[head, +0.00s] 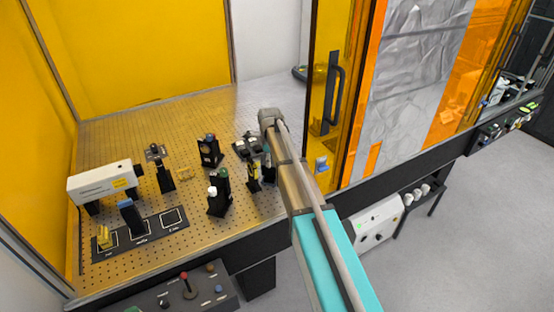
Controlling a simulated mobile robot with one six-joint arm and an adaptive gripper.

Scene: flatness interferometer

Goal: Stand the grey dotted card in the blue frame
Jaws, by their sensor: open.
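A black plate (182,229) with outlined places lies at the front left of the perforated table. A small upright blue-topped frame (130,215) stands on its middle place, and a yellow piece (105,237) stands on its left place. The right place is bare. I cannot make out the grey dotted card or its dots. My arm reaches over the table from the lower right. My gripper (261,181) seems to be the dark part beyond the wrist, open, low among the black mounts and right of the plate. Its fingertips are partly hidden and hard to tell from the mounts.
A white laser box (103,183) stands left of several black optic mounts (218,192). An orange sliding door (330,90) stands close to my arm's right. A control panel (186,288) with a red-topped lever is below the front edge. The table's back left is clear.

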